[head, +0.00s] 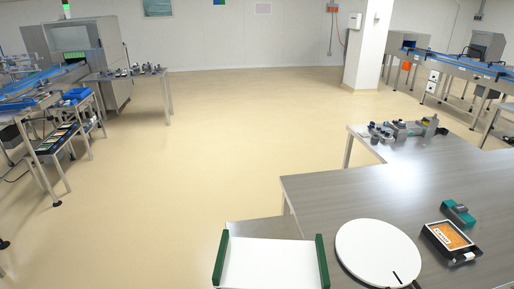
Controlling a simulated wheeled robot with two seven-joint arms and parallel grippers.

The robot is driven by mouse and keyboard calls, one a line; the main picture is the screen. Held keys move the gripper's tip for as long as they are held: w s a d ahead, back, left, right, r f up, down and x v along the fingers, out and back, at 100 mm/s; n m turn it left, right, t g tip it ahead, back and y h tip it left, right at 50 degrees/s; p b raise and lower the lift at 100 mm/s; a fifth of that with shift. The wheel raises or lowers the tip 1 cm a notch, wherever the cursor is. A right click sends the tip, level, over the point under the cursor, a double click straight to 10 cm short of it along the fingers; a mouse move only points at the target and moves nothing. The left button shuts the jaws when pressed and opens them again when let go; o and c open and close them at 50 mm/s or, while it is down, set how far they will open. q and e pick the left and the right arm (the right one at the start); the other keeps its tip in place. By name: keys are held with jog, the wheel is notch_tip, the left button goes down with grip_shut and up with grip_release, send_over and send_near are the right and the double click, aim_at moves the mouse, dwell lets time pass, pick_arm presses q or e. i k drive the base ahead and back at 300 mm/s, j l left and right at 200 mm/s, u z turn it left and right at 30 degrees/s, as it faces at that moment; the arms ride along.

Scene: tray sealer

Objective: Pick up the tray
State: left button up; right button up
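A black tray with an orange printed top (451,240) lies on the grey table at the lower right. A small white patch shows at its front edge. Neither of my grippers shows in the head view, so I cannot see where they are relative to the tray.
The grey table (360,195) carries a round white disc (376,252) left of the tray and a green block (458,212) behind it. A white surface with green side rails (270,262) stands at bottom centre. Small parts (405,130) sit on the far table end. Open floor (190,170) lies left.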

aim_at(449, 240)
jog(key=z, duration=1.45)
jog(key=i+l, duration=0.05)
